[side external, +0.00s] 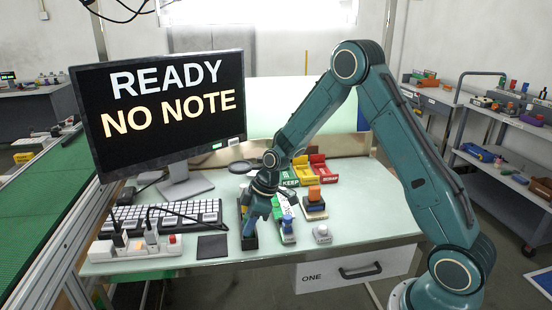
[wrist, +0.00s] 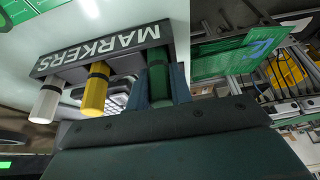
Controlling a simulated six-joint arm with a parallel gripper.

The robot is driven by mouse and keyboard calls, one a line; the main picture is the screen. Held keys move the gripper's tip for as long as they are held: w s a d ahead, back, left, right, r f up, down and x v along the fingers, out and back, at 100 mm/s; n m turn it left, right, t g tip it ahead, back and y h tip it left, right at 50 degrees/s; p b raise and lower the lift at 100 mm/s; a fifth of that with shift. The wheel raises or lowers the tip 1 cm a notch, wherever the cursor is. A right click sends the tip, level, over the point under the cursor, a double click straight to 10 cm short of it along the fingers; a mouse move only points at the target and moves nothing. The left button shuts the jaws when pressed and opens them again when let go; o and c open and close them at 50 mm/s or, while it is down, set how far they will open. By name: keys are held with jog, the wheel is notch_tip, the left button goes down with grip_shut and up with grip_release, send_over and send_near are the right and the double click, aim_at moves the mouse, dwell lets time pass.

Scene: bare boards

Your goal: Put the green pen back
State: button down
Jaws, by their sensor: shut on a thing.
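The black marker holder (wrist: 105,47) with the word MARKERS fills the upper left of the wrist view. A white pen (wrist: 46,102) and a yellow pen (wrist: 96,90) stand in it. The green pen (wrist: 157,68) is at the holder's end beside the yellow one, in line with them. My gripper (wrist: 160,92) is shut on the green pen, a finger on either side. How deep the pen sits in its slot is hidden by the wrist. In the side view my gripper (side external: 250,222) points down over the holder (side external: 249,243).
A keyboard (side external: 180,214), a monitor (side external: 160,110) and a black pad (side external: 212,246) lie left of the holder. Red and yellow trays are behind.

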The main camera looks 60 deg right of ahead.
jog(key=shift+f, duration=0.15)
jog(key=c, duration=1.3)
grip_release()
jog(key=shift+o, duration=0.2)
jog(key=v, duration=1.2)
jog(key=shift+r, duration=0.2)
jog(key=shift+a, duration=0.1)
